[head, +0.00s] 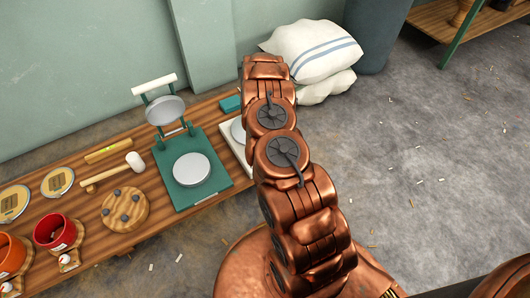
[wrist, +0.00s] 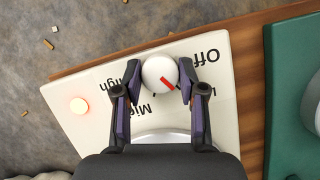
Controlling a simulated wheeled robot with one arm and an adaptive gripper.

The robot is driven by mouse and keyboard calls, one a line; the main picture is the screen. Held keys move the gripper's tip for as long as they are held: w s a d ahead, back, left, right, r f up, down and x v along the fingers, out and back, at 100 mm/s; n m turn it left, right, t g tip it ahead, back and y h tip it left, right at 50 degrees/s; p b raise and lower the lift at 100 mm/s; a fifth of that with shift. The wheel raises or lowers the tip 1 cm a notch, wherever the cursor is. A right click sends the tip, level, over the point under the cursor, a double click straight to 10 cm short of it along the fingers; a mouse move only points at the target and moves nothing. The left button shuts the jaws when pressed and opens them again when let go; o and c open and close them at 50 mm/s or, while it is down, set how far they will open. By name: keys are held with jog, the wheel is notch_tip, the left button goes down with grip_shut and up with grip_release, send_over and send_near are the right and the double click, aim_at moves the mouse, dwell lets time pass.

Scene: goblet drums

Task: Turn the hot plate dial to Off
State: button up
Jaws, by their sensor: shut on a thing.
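The hot plate (wrist: 70,125) is a white panel on the wooden bench, with a round heating disc (wrist: 165,136) partly hidden by my gripper. Its dial is a white round knob (wrist: 155,66) with a red pointer mark. The mark points to the lower right in the wrist view, between the "Mid" label and a partly covered label beginning with L, away from the "Off" label (wrist: 200,56). My gripper (wrist: 160,72) has a finger on each side of the knob and is shut on it. A red lamp (wrist: 79,105) glows. In the head view my arm hides the gripper, dial and most of the hot plate (head: 232,146).
A green press (head: 220,184) with a round plate stands left of the hot plate; its edge shows in the wrist view (wrist: 296,100). A mallet (head: 134,161), wooden disc (head: 117,224) and red pot (head: 58,230) are further left. White sacks (head: 312,52) lie behind.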

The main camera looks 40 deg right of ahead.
jog(key=n+h+p, duration=0.1)
jog(key=n+p, duration=0.1)
jog(key=n, duration=0.1)
jog(key=n+h+p, duration=0.1)
jog(key=n+p, duration=0.1)
jog(key=n, duration=0.1)
jog(key=shift+a+r, duration=0.15)
jog(key=shift+r, duration=0.05)
jog(key=n+h+p, duration=0.1)
jog(key=n+p, duration=0.1)
jog(key=n, duration=0.1)
jog(key=shift+s+f+n+h, duration=0.1)
jog(key=shift+n+h, duration=0.2)
jog(key=shift+n+t+h+p, duration=0.3)
jog(key=shift+n+t, duration=0.1)
jog(key=shift+n, duration=0.6)
jog(key=shift+f, duration=0.1)
jog(key=o, duration=1.1)
jog(key=shift+v, duration=6.05)
jog(key=shift+a, duration=0.1)
